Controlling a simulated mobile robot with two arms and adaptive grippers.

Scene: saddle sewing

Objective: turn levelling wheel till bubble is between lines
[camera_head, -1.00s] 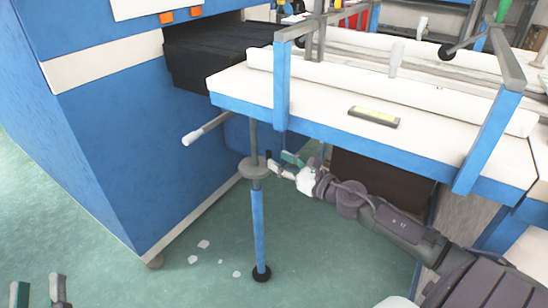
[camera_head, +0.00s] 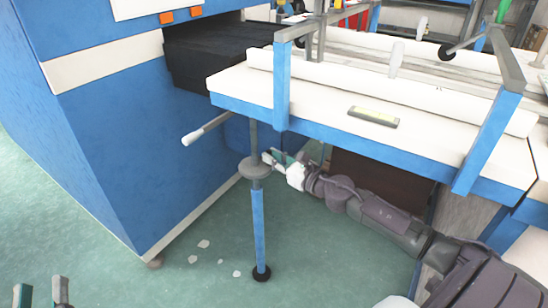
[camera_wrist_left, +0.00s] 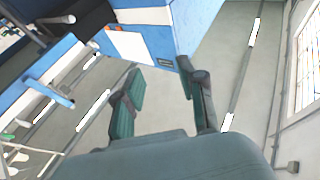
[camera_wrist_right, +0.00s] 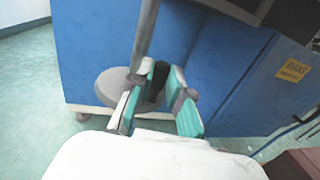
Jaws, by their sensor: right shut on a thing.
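The levelling wheel (camera_head: 252,171) is a grey disc on the threaded leg under the white table's near left corner. It also shows in the right wrist view (camera_wrist_right: 112,88), with a dark upright knob (camera_wrist_right: 156,82) on it. My right gripper (camera_head: 269,157) is at the wheel's right side. In the right wrist view its green fingers (camera_wrist_right: 158,88) are shut on the knob. The spirit level (camera_head: 374,117) lies on the tabletop, its vial yellow-green; the bubble is too small to make out. My left gripper (camera_head: 40,290) is open and empty at the bottom left; its spread fingers show in the left wrist view (camera_wrist_left: 165,95).
A large blue cabinet (camera_head: 130,130) stands left of the leg. A handle with a white tip (camera_head: 205,129) juts left from the table's edge. Blue frame posts (camera_head: 490,140) rise at the table's front. Green floor (camera_head: 330,250) around the leg's foot is mostly clear.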

